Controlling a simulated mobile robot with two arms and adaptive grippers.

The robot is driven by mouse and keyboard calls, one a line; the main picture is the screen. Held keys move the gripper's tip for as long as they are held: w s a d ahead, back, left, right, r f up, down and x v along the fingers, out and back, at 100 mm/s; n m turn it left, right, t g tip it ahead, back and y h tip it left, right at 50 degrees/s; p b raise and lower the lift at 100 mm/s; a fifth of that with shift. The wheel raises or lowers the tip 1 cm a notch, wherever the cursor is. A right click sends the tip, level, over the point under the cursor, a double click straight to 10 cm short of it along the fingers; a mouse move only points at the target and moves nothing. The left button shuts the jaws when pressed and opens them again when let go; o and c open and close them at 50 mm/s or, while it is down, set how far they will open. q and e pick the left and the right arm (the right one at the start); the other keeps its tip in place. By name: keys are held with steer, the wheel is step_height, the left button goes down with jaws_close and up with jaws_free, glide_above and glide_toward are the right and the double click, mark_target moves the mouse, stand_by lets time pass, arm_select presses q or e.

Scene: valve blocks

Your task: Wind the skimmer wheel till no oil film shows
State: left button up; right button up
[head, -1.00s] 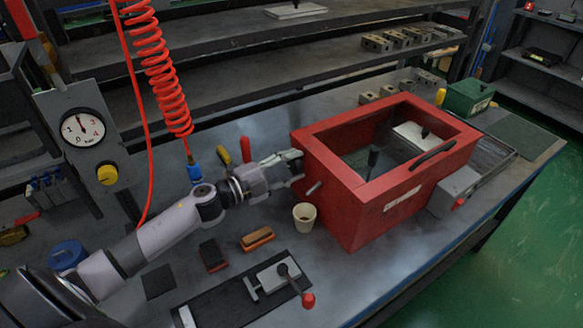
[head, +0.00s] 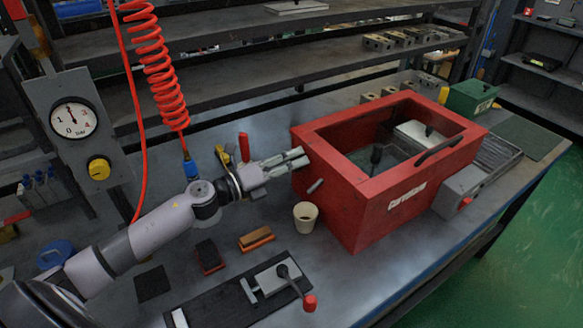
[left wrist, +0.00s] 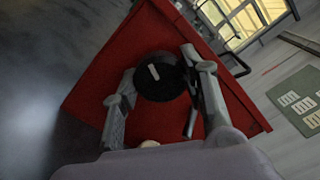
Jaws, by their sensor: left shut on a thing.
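The red box (head: 375,215) with a window in its top stands on the bench. Through the window I see a dull grey-green interior (head: 397,150); I cannot tell whether an oil film shows there. The skimmer wheel (left wrist: 158,88) is a black round knob with a pale mark on the box's red side in the left wrist view. My left gripper (left wrist: 160,72) has one finger on each side of it and is shut on it. In the head view my left gripper (head: 296,158) reaches the box's left side and the wheel is hidden. My right gripper is not in view.
A cream cup (head: 305,217) stands close below the left arm, by the box. Brushes (head: 257,239) and a lever clamp (head: 275,278) lie in front. A red coiled hose (head: 160,75) hangs behind the arm. A gauge panel (head: 72,120) stands at left.

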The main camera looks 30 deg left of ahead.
arm_select(q)
steer(key=m+b, duration=0.1)
steer(key=m, duration=0.2)
steer(key=shift+f+m+b, duration=0.15)
steer(key=shift+m+b, duration=0.15)
steer(key=shift+b, duration=0.05)
steer(key=shift+m+b, duration=0.6)
steer(key=shift+m, duration=0.8)
steer(key=o, duration=1.2)
steer(key=shift+s, duration=0.1)
steer(key=v, duration=1.2)
